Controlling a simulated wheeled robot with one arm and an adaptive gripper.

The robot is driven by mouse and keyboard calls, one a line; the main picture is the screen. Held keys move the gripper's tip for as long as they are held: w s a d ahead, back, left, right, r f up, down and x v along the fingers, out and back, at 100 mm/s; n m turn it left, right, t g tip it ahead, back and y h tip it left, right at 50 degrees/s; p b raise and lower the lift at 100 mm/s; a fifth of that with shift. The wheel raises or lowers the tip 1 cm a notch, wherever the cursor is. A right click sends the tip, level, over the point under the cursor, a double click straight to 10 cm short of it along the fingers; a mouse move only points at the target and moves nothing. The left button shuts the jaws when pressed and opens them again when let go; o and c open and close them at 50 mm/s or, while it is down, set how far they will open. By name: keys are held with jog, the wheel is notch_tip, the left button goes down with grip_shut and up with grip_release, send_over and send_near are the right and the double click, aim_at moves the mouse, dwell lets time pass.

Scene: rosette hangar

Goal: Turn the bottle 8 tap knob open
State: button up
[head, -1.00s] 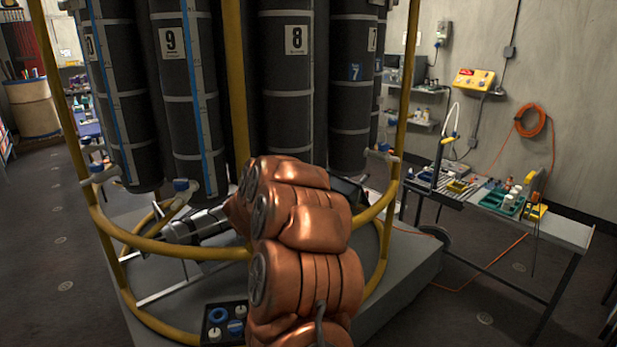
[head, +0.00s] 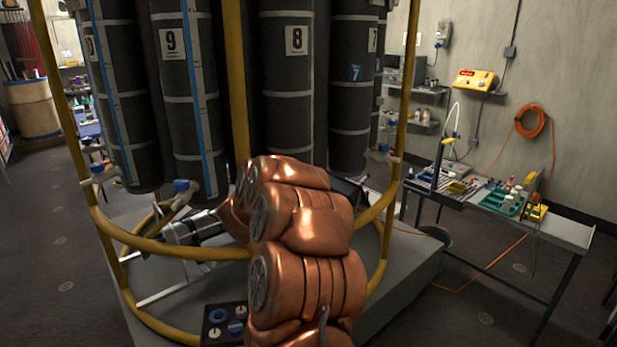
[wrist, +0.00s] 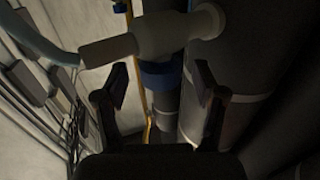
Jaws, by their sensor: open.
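Bottle 8 (head: 290,110) is a tall dark cylinder with a white 8 label, behind the yellow frame in the head view. My copper arm hides its lower end and tap there. In the wrist view, a pale tap body (wrist: 155,38) crosses the top, with a blue knob (wrist: 160,78) below it. No number shows on this tap. My gripper (wrist: 161,88) is open, with one dark finger on each side of the blue knob. I see gaps between fingers and knob, but cannot tell the depth.
Yellow frame rails (head: 185,250) ring the bottles close to my arm. Bottle 9 (head: 185,110) stands to the left, its blue-knobbed tap (head: 180,186) below. A black tray (head: 224,322) with round pieces lies low in front. A cluttered workbench (head: 570,232) is at right.

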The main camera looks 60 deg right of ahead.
jog(key=a, duration=1)
jog(key=shift+s, duration=0.4)
jog(key=shift+a, duration=0.1)
